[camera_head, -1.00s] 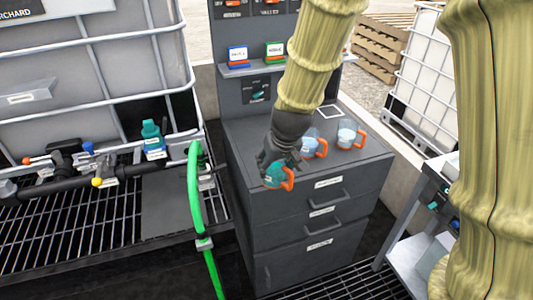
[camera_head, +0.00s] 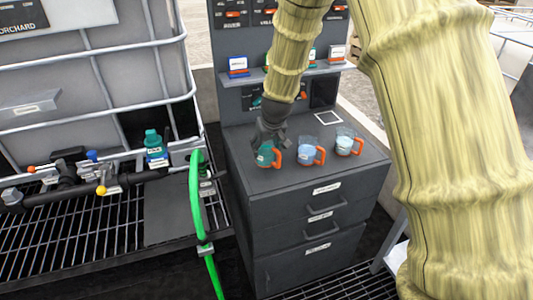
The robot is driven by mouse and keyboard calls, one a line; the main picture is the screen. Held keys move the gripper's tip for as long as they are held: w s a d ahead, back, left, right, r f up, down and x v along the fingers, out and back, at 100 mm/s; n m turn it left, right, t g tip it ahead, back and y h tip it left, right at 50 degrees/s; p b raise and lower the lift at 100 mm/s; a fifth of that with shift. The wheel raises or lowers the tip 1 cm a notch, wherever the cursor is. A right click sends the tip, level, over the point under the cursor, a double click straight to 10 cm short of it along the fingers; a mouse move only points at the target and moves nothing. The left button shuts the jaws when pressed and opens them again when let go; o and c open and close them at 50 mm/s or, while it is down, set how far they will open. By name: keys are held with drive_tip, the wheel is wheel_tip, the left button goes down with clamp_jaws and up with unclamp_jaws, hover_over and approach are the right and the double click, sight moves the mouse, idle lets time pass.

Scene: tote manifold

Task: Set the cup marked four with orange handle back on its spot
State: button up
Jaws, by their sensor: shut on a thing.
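My gripper (camera_head: 268,140) points down over the left part of the dark cabinet top and is shut on a cup with teal contents (camera_head: 265,156) and an orange handle (camera_head: 277,158). The cup looks upright, low over the top near its left front edge; whether it touches the surface I cannot tell. Its label is too small to read.
The cabinet (camera_head: 300,210) has drawers below and a back panel with a shelf (camera_head: 290,77) of small labelled items.

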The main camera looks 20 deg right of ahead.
sight(266, 155)
drive_tip(key=shift+f+p, duration=0.45)
drive_tip(key=shift+f, duration=1.3)
drive_tip(key=shift+f, duration=0.1)
drive_tip(key=o, duration=1.3)
drive_tip(key=shift+c, duration=0.2)
drive_tip(key=b+v, duration=0.1)
drive_tip(key=v, duration=1.1)
drive_tip(key=shift+b, duration=0.4)
drive_tip(key=shift+a, duration=0.1)
